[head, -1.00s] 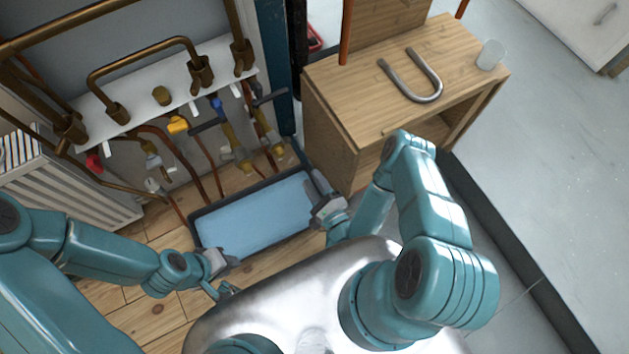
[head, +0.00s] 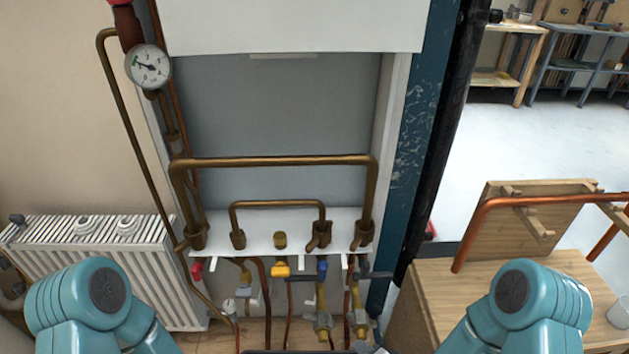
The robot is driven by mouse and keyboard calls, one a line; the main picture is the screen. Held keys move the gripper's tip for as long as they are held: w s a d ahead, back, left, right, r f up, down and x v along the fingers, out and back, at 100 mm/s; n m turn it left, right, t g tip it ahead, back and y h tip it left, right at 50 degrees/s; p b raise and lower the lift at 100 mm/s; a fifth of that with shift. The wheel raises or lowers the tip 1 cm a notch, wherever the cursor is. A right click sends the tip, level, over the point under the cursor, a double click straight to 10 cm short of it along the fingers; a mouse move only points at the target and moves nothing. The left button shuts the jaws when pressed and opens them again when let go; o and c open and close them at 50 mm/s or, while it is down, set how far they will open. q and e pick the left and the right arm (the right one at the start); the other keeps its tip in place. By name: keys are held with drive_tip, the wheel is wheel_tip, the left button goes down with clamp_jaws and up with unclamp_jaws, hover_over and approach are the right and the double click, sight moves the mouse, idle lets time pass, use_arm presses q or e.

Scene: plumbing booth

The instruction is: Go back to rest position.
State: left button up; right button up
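In the head view, parts of both my arms show at the bottom, one at the left and one at the right. Both arms are folded with a rounded joint uppermost, and both stand about level with each other. Neither of my grippers can be made out; they are below the frame or hidden behind my own arm links.
Ahead is a copper pipe assembly (head: 275,162) on a white shelf (head: 265,240), with valves (head: 281,270) below and a pressure gauge (head: 149,67) at upper left. A radiator (head: 110,262) stands left. A wooden bench (head: 420,300) with a copper pipe (head: 545,200) stands right. Open floor (head: 500,150) lies beyond.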

drive_tip(key=s+f+n+g, duration=0.4)
drive_tip(key=s+n+g, duration=0.35)
drive_tip(key=s, duration=0.75)
wheel_tip(320, 180, up, 24)
drive_tip(key=p, duration=2.4)
drive_tip(key=shift+a+r+g, duration=0.15)
drive_tip(key=shift+r+g, duration=0.05)
drive_tip(key=shift+g, duration=0.15)
drive_tip(key=shift+s, duration=0.15)
